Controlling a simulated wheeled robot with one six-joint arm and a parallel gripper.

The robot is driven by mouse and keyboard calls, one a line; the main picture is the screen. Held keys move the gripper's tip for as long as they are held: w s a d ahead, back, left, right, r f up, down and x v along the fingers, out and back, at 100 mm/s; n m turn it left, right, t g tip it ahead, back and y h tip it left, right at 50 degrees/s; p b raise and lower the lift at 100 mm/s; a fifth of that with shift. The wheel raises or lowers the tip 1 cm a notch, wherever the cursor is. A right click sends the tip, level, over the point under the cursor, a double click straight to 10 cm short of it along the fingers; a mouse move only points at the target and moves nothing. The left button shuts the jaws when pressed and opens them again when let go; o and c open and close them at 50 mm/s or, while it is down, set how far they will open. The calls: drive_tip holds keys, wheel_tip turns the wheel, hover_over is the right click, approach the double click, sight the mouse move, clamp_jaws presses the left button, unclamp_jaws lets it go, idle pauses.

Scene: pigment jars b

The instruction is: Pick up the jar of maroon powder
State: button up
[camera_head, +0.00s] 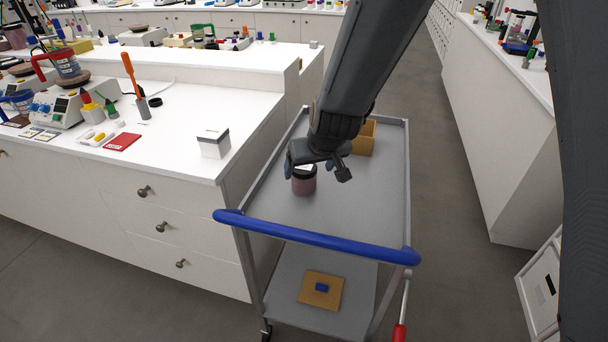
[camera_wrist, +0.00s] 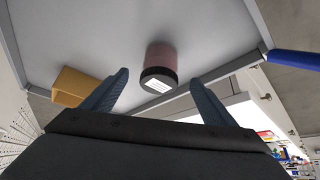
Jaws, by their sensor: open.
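The jar of maroon powder (camera_head: 304,182) stands on the top shelf of a grey metal cart (camera_head: 368,199). It has a black lid with a white label on top, and its body looks dusky pink-maroon. In the wrist view the jar (camera_wrist: 160,62) stands ahead of my gripper (camera_wrist: 160,82), roughly midway between the two fingers and apart from both. My gripper is open and empty. In the head view my gripper (camera_head: 318,168) is just above and beside the jar, and my arm hides part of the view behind it.
An orange-tan box (camera_head: 364,138) stands further back on the cart; it also shows in the wrist view (camera_wrist: 74,87). The cart has raised edges and a blue handle (camera_head: 315,240).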

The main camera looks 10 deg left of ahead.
sight(305, 172)
drive_tip(key=x, duration=0.1)
drive_tip(key=b+x, duration=0.1)
drive_tip(key=x, duration=0.1)
drive_tip(key=shift+w+a+f, duration=0.2)
drive_tip(key=shift+a, duration=0.15)
drive_tip(key=shift+x, duration=2.3)
drive_tip(key=shift+w+d, duration=0.2)
drive_tip(key=c, duration=1.2)
drive_tip(key=shift+r, duration=0.15)
